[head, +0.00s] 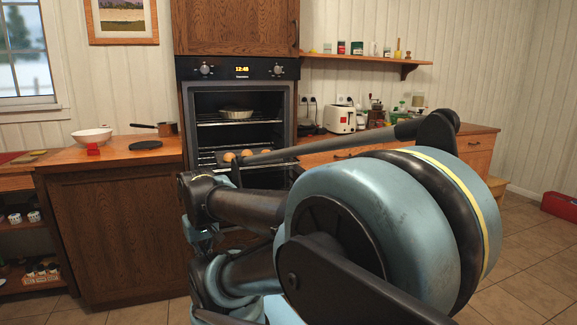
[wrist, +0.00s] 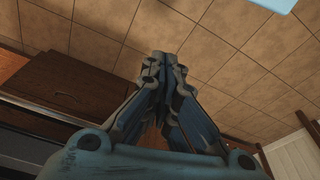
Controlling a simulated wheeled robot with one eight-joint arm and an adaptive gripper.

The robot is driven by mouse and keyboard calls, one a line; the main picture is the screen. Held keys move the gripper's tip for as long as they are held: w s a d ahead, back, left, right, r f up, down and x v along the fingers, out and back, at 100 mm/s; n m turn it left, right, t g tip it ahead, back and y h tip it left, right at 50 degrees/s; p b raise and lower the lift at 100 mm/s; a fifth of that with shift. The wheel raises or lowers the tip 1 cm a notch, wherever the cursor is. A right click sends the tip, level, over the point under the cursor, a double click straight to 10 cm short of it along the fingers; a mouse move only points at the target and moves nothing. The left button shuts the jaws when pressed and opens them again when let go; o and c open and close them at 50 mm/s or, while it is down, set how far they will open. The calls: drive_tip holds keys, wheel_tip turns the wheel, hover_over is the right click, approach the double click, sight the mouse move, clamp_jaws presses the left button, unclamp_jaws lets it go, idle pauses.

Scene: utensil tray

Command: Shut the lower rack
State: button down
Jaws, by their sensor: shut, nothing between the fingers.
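The oven (head: 189,110) stands open in the head view, with its display lit. Its lower rack (head: 208,160) carries several brown round items (head: 229,157). My arm covers the rack's right and front parts, so how far out it sits is hard to tell. An upper rack (head: 215,122) holds a round metal dish (head: 236,112). My gripper (wrist: 162,62) shows in the wrist view, its fingers together and empty above the tiled floor. The rack cannot be made out in the wrist view, and the gripper's distance from it is unclear.
A toaster (head: 340,119) stands on the right counter. In the wrist view a wooden drawer front (wrist: 75,95) lies left of my gripper.

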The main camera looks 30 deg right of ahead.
drive_tip(key=shift+w, duration=0.25)
